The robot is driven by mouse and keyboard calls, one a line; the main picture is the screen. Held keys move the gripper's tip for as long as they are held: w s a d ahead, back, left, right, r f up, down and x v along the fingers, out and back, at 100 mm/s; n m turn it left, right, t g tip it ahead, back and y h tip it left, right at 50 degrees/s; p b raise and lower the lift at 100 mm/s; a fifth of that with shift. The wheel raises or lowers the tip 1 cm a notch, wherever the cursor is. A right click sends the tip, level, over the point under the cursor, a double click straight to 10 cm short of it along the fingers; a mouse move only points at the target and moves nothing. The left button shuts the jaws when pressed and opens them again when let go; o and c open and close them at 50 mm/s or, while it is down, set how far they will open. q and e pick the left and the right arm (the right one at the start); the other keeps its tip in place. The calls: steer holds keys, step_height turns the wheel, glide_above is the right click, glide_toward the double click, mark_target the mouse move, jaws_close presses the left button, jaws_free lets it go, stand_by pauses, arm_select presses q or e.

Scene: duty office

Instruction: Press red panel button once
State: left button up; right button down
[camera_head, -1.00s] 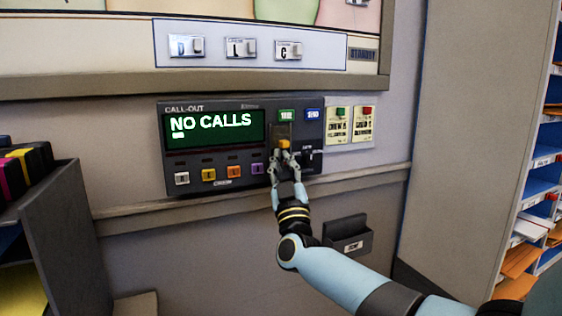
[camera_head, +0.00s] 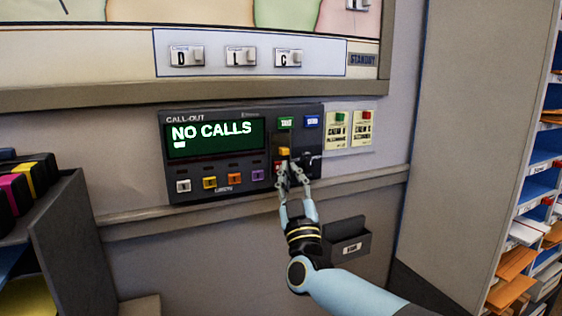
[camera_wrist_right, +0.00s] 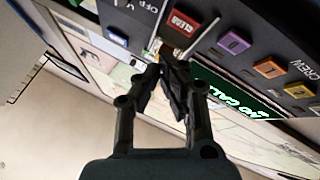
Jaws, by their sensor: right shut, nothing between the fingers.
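The dark call-out panel (camera_head: 220,195) is on the wall, its green display reading "NO CALLS". A red button marked CLEAR (camera_wrist_right: 183,23) shows in the wrist view, just beyond my fingertips. In the head view my fingers mostly hide it. My right gripper (camera_head: 291,167) is shut and empty, in front of the panel's lower right, just below an orange-yellow control (camera_head: 284,152). In the wrist view its fingertips (camera_wrist_right: 167,68) are close together; I cannot tell whether they touch the panel. My left gripper is out of view.
White, yellow, orange and purple buttons (camera_head: 233,178) line the panel's bottom. Green (camera_head: 286,122) and blue (camera_head: 312,121) buttons sit above. Side plates carry another green button and a red one (camera_head: 367,115). A small wall holder (camera_head: 348,240) is below; shelves are at right.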

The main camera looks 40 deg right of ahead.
steer(key=shift+s+a+p, duration=0.2)
steer(key=shift+s+p, duration=0.1)
steer(key=shift+s, duration=0.25)
steer(key=shift+s+a+p, duration=0.15)
steer(key=shift+s+p, duration=0.1)
steer(key=shift+s, duration=0.3)
steer(key=shift+f, duration=0.1)
steer(key=s+a+f+n+g+y+b, duration=0.1)
steer(key=s+a+f+n+g+y, duration=0.3)
steer(key=f, duration=1)
steer(key=s+a+f+g+y+b, duration=0.1)
steer(key=s+f+y, duration=0.2)
steer(key=s+f, duration=0.75)
steer(key=s+a+f+n+g+y+b, duration=0.1)
steer(key=a+f+n+g+y+b, duration=0.15)
steer(key=f, duration=1.45)
steer(key=s+a+f+m+g+y, duration=0.1)
steer(key=s+f+g, duration=0.3)
steer(key=s, duration=0.7)
steer(key=s+a+f+m+g+y, duration=0.1)
steer(key=s+f+g, duration=0.3)
steer(key=s+f, duration=0.4)
steer(key=s+a+f+m+g+y, duration=0.1)
steer(key=s+a+f+g, duration=0.2)
steer(key=s, duration=1)
step_height(320, 180, down, 4)
steer(key=shift+s+m+g, duration=0.35)
steer(key=shift+g, duration=0.6)
